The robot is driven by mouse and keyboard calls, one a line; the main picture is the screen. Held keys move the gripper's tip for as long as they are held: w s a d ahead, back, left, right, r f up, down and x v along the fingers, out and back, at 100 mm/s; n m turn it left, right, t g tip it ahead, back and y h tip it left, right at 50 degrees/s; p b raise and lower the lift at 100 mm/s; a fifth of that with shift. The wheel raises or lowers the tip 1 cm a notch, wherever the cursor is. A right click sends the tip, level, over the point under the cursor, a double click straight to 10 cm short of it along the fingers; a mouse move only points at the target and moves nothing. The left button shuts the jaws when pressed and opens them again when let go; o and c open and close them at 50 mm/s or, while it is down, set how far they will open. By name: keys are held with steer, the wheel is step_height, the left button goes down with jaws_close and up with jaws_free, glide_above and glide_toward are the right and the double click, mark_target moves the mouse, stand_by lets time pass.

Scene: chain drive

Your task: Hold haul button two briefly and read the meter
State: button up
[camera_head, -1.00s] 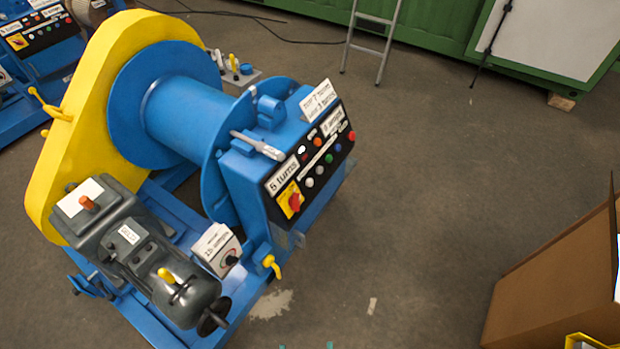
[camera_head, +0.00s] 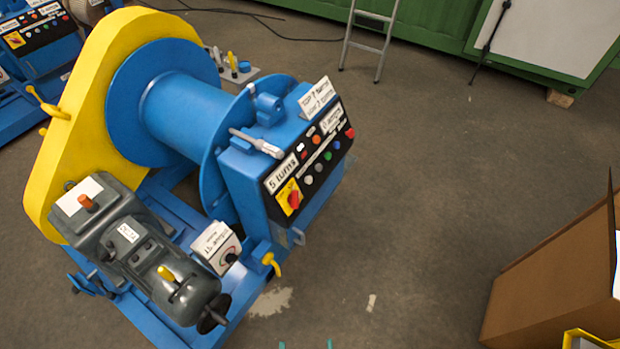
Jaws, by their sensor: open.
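The blue winch (camera_head: 185,120) has a black control panel (camera_head: 290,160) on its right end. The panel carries a white "5 turns" plate (camera_head: 280,174) and a small plate (camera_head: 331,117) that seems to read "0 amps". A row of round buttons includes a white one (camera_head: 309,180), a green one (camera_head: 328,157) and red ones. I cannot tell which is haul button two; the lettering is too small. A red rotary switch (camera_head: 293,199) sits on a yellow plate. Only teal tips of my gripper (camera_head: 305,346) show at the bottom edge, apart and empty, well below the panel.
A grey motor unit (camera_head: 140,255) and a white dial box (camera_head: 216,247) stand at the winch's front. A yellow lever (camera_head: 271,264) juts out beside them. A cardboard box (camera_head: 545,290) stands at lower right.

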jaws_close()
stand_by(0.3)
stand_by(1.6)
